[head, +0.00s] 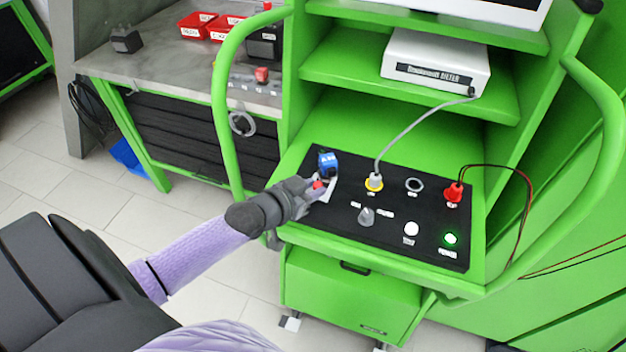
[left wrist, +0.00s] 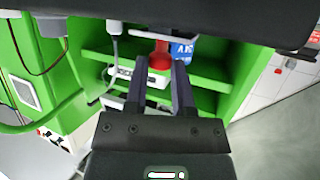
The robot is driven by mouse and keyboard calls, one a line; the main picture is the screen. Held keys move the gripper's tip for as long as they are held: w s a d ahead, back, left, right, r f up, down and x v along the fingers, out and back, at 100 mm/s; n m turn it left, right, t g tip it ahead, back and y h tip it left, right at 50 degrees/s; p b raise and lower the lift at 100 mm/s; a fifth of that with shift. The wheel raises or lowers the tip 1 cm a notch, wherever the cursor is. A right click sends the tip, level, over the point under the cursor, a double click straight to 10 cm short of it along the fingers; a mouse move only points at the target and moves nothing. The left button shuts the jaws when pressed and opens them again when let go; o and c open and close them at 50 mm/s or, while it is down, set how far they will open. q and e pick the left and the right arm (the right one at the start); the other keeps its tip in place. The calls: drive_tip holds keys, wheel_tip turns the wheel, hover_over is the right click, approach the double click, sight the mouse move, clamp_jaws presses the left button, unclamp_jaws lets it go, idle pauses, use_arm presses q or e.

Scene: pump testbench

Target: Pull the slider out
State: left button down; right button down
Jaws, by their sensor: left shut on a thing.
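My left gripper (head: 314,188) reaches in from the left to the left edge of the black control panel (head: 400,245). It is shut on a small red knob (head: 318,184), which seems to be the slider's handle, beside a white part (head: 329,189). A blue block (head: 327,162) with white lettering stands just behind it. In the left wrist view, the red knob (left wrist: 159,54) shows between the ends of the fingers (left wrist: 161,75), with the blue block (left wrist: 182,48) close on its right. The fingers hide part of the knob and its base. My right gripper is not in view.
A green handrail (head: 222,100) curves up left of the panel. A white box (head: 435,65) sits above.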

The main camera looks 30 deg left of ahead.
use_arm(q)
drive_tip(key=shift+s+d+r, duration=0.15)
drive_tip(key=shift+s+d, duration=0.05)
drive_tip(key=shift+s, duration=0.7)
drive_tip(key=shift+f, duration=0.2)
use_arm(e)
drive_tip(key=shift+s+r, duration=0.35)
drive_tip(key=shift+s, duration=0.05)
use_arm(q)
drive_tip(key=shift+c, duration=2.2)
unclamp_jaws()
drive_tip(key=shift+r, duration=0.15)
drive_tip(key=p+v, duration=0.3)
drive_tip(key=v, duration=0.6)
drive_tip(key=shift+s, duration=0.35)
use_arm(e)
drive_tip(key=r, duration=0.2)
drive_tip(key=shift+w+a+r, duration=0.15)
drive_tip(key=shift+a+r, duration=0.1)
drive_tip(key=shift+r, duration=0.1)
